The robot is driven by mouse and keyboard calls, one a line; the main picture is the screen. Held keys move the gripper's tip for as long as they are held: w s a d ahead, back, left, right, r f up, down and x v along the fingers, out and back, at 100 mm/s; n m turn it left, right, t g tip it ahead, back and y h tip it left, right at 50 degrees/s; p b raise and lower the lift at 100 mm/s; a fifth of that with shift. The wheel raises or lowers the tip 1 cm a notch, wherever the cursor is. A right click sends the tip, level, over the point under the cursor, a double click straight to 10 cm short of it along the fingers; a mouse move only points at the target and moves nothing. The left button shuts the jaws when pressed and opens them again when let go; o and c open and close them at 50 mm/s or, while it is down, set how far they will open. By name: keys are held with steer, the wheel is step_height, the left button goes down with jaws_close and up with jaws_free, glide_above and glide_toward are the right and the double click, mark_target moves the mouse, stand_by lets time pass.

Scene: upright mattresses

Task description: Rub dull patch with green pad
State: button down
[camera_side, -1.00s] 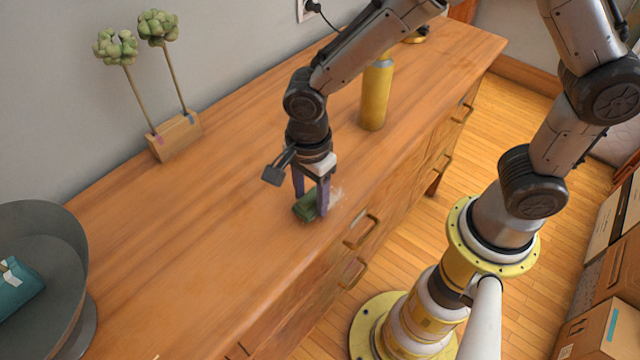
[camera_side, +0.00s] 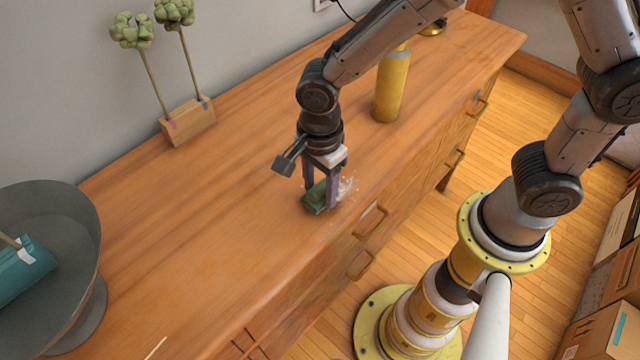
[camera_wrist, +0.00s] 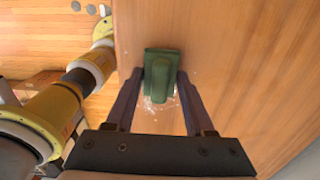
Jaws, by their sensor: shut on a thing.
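The green pad (camera_side: 315,196) lies low at the dresser top, near its front edge. My gripper (camera_side: 321,198) points straight down and is shut on the pad, one finger on each side. In the wrist view the green pad (camera_wrist: 161,76) sits between the two purple-grey fingertips. The dull patch (camera_side: 349,187) shows as a whitish, speckled spot just right of the fingers in the side view. In the wrist view the patch (camera_wrist: 160,108) shows at the pad's near end. The pad and fingers hide part of it.
A yellow bottle (camera_side: 390,88) stands behind my gripper on the wooden dresser top (camera_side: 225,225). A wooden block (camera_side: 188,124) with two green-headed stems stands by the wall. A grey bowl (camera_side: 75,215) holding a teal object is at far left. The middle is clear.

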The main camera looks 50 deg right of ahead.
mark_target(346, 180)
steer(key=shift+f, duration=0.65)
stand_by(0.7)
steer(key=shift+d, duration=3.95)
steer(key=shift+a, duration=0.1)
steer(key=shift+a, duration=3.9)
steer(key=shift+d+f, duration=0.1)
steer(key=shift+d, duration=3.8)
steer(key=shift+s+a, duration=0.1)
